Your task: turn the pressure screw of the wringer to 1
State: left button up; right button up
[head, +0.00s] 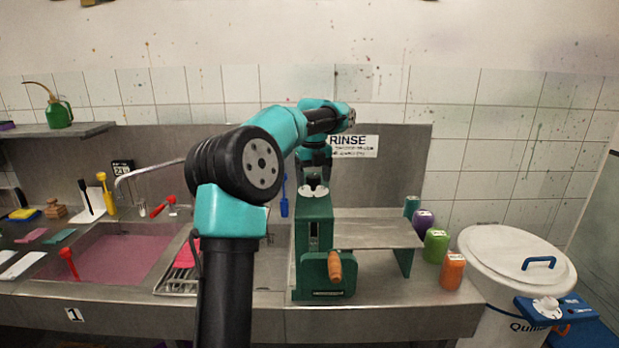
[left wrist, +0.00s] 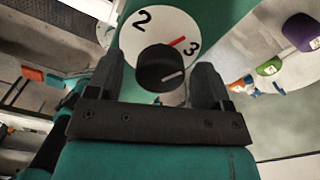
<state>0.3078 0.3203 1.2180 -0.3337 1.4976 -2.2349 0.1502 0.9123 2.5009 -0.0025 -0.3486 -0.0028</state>
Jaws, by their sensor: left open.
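The green wringer (head: 314,240) stands on the steel counter, with a white dial (head: 313,191) on its top. In the left wrist view the dial (left wrist: 150,25) shows the numerals 2 and 3, and a red mark lies near the 3. The 1 is hidden. The black pressure screw knob (left wrist: 158,68) has a pale line on it. My left gripper (head: 314,178) is above the wringer, pointing down. In the left wrist view its open fingers (left wrist: 162,80) stand on either side of the knob. My right gripper is out of view.
A wooden-handled crank (head: 335,267) is on the wringer's front. A steel shelf (head: 375,232) extends to its right, beside several coloured jars (head: 437,245). A white barrel (head: 510,265) stands farther right. A pink-filled sink (head: 115,255) is at left.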

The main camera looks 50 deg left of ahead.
pick_arm(q)
jog(key=shift+f, duration=0.1)
jog(key=shift+c, duration=0.4)
jog(key=c, duration=0.8)
